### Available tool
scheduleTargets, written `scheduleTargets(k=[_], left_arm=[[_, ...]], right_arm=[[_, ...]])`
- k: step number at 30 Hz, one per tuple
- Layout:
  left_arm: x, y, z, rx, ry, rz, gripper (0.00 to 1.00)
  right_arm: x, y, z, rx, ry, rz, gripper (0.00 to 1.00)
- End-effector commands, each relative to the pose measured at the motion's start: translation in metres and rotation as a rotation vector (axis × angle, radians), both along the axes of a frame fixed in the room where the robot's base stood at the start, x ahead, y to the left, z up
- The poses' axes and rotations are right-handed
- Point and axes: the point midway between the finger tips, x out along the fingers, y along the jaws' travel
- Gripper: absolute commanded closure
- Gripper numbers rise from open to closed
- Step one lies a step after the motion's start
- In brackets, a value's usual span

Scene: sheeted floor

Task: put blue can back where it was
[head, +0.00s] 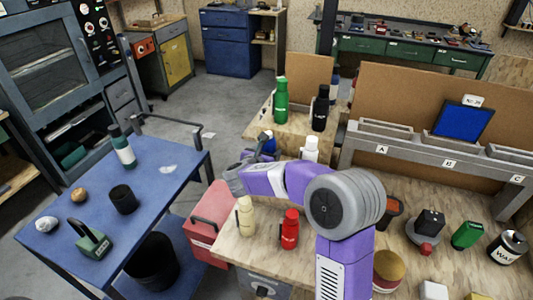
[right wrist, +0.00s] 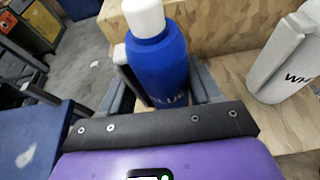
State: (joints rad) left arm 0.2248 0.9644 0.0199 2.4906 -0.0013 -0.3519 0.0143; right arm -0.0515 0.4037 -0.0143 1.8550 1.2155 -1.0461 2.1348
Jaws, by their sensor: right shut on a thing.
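The blue can (right wrist: 158,66) is a blue bottle with a white cap and a "BLUE" label. My right gripper (right wrist: 160,88) is shut on it, one finger on each side, and the can stands about upright. In the head view only a bit of the blue can (head: 268,136) shows behind my right gripper (head: 262,148), near the left edge of the workbench. Whether its base touches the wood is hidden. A white bottle (head: 310,150) stands just right of it, also in the right wrist view (right wrist: 284,58). My left gripper is not in view.
A green bottle (head: 281,102) and black bottle (head: 320,110) stand on the raised wooden step (head: 268,124) behind. A cream bottle (head: 245,216) and red bottle (head: 290,230) stand in front on the bench (head: 232,250). A blue table (head: 160,190) with several objects is left.

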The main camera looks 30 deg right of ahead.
Motion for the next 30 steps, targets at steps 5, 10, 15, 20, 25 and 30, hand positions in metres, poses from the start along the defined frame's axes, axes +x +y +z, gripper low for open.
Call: scheduleTargets(k=[5,10,15,20,25,30], left_arm=[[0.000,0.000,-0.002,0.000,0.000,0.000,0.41],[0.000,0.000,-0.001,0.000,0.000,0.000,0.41],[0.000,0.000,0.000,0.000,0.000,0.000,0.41],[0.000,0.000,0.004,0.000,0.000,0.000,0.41],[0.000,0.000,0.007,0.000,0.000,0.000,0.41],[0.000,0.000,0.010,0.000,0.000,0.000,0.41]], right_arm=[[0.000,0.000,-0.001,0.000,0.000,0.001,0.17],[0.000,0.000,-0.001,0.000,0.000,0.001,0.11],[0.000,0.000,0.000,0.000,0.000,0.001,0.11],[-0.005,0.008,0.006,0.001,-0.001,0.005,0.11],[-0.027,0.035,0.019,0.001,-0.002,0.007,0.11],[-0.050,0.061,0.032,0.000,-0.002,0.005,0.11]])
